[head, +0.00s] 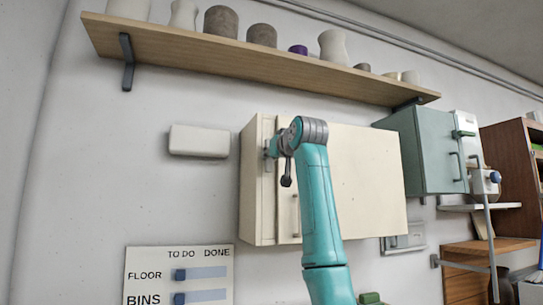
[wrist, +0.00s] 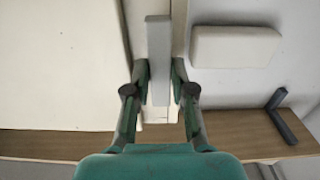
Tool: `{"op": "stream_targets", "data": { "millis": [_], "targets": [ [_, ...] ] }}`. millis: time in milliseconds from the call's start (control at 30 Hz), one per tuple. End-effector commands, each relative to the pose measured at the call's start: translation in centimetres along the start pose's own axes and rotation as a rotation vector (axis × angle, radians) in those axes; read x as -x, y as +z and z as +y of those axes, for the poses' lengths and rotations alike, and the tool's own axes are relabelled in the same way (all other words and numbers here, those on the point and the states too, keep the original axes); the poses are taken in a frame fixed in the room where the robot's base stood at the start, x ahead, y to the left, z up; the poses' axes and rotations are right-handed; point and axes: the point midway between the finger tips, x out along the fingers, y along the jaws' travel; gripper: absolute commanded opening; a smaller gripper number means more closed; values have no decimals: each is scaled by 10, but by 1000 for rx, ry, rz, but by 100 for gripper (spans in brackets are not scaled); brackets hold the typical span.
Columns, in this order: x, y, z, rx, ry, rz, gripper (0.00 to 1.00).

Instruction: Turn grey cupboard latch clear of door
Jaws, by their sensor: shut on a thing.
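The cream cupboard (head: 350,180) hangs on the wall in the head view; its door has a slim vertical handle (head: 296,215) near its left edge. The grey latch (wrist: 158,35) is a flat bar standing upright in the wrist view, on the narrow cream strip beside the door's edge seam. The door (wrist: 60,60) fills the left of that view, and the bar appears not to cross the seam. My gripper (wrist: 160,75) is shut on the latch, one finger on each side. In the head view my gripper (head: 273,147) partly hides the latch.
A wooden shelf (head: 240,60) with several pots runs above the cupboard. A blank white box (head: 199,141) is on the wall to its left. A green cabinet (head: 425,150) stands close on the right. A TO DO/DONE board (head: 180,275) hangs below left.

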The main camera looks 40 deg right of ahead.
Motion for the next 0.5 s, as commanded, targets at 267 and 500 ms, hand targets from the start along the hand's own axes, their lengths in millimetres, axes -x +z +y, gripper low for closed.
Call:
{"op": "stream_targets", "data": {
  "millis": [267, 500],
  "targets": [
    [-1, 1, 0, 1, 0, -3, 34],
    [0, 1, 0, 0, 0, -1, 49]
  ]
}}
